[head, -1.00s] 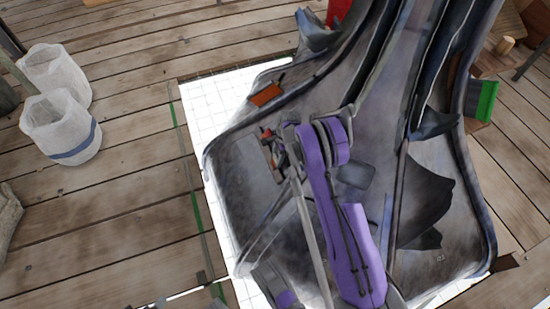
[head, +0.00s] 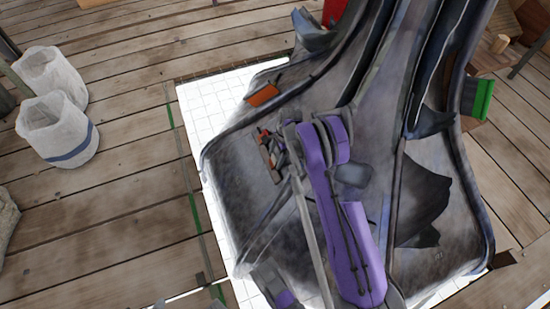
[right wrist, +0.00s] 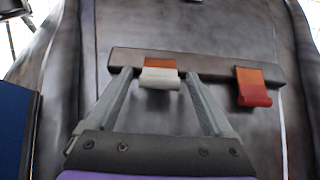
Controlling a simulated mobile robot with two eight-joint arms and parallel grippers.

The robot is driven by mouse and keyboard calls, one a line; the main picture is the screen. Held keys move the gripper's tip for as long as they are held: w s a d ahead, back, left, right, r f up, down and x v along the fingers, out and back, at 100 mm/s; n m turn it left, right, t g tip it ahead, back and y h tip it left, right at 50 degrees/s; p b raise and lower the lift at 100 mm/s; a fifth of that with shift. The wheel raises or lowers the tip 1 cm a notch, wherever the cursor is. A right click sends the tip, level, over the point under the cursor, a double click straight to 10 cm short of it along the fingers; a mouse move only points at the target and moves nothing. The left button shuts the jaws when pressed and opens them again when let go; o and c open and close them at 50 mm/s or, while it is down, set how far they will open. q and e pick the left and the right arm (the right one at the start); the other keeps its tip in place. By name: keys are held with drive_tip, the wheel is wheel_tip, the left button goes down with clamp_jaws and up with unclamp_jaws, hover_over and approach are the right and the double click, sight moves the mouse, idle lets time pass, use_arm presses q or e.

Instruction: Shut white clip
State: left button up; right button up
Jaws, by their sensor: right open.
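The white clip (right wrist: 160,78) sits on a brown bar (right wrist: 215,69) in the right wrist view, with an orange patch at its top. Its pale flap stands out over the lower edge of the bar. My right gripper (right wrist: 157,78) is open, one finger on each side of the white clip, with a gap on both sides. Whether the fingertips touch the bar I cannot tell. A red-orange clip (right wrist: 253,88) is on the same bar to the right. In the head view, the bar (head: 268,157) is small and partly hidden by my right gripper (head: 279,142).
The bar is on a large dark metal structure (head: 235,195) with raised ribs and curved edges. An orange block (head: 263,95) and a green block (head: 484,99) are at its sides. Two white buckets (head: 75,145) stand on the plank floor (head: 130,215) at left.

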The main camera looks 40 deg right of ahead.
use_arm(q)
drive_tip(key=shift+p+v, duration=1.05)
drive_tip(key=shift+p, duration=0.15)
use_arm(e)
drive_tip(key=v, duration=1)
use_arm(q)
drive_tip(key=shift+w+r, duration=0.1)
drive_tip(key=shift+w, duration=0.1)
